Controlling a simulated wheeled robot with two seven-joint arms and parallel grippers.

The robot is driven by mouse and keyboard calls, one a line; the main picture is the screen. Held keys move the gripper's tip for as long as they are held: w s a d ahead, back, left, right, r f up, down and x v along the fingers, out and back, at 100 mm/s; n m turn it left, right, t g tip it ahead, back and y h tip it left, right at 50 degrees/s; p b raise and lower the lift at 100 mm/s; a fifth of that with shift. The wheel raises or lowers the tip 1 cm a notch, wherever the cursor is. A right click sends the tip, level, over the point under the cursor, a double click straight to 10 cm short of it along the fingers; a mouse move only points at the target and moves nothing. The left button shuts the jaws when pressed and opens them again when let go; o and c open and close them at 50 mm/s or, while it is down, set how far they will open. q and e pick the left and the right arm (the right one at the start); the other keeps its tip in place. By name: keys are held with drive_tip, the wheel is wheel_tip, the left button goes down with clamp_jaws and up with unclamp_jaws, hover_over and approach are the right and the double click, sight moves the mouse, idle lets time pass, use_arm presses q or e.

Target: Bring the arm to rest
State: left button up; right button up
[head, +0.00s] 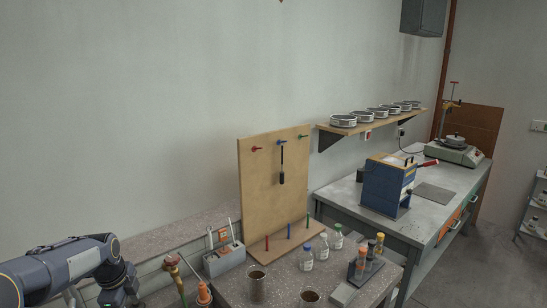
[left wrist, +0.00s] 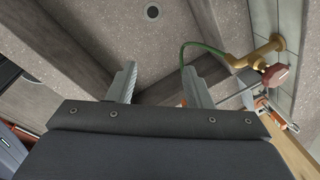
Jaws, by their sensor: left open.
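My left arm (head: 75,262) comes in at the lower left of the head view, low beside the bench; its fingertips are not clearly visible there. In the left wrist view my left gripper (left wrist: 159,86) shows two grey fingers spread apart with nothing between them. Behind the fingers is a grey basin with a round drain (left wrist: 151,11). My right gripper is in neither view.
A brass tap (left wrist: 262,58) with a green hose is close right of the fingers. In the head view, a pegboard (head: 262,190) holds a dark-handled tool (head: 282,165).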

use_arm(q)
drive_tip(key=s+d+r+n+t+h, duration=0.1)
drive_tip(key=s+d+r+n, duration=0.35)
drive_tip(key=s, duration=0.35)
drive_tip(key=s+d+r+n+t+h, duration=0.1)
drive_tip(key=s+d+r+n, duration=0.4)
drive_tip(key=s, duration=0.4)
drive_tip(key=s+d+f+n, duration=0.1)
drive_tip(key=s+d+n, duration=0.2)
drive_tip(key=s, duration=0.3)
drive_tip(key=s+d+f+n+t+h, duration=0.1)
drive_tip(key=s+d+n, duration=0.2)
drive_tip(key=s+n, duration=0.3)
drive_tip(key=shift+s+d+t+h+b, duration=0.3)
drive_tip(key=shift+s+d+b, duration=0.05)
drive_tip(key=shift+b, duration=0.05)
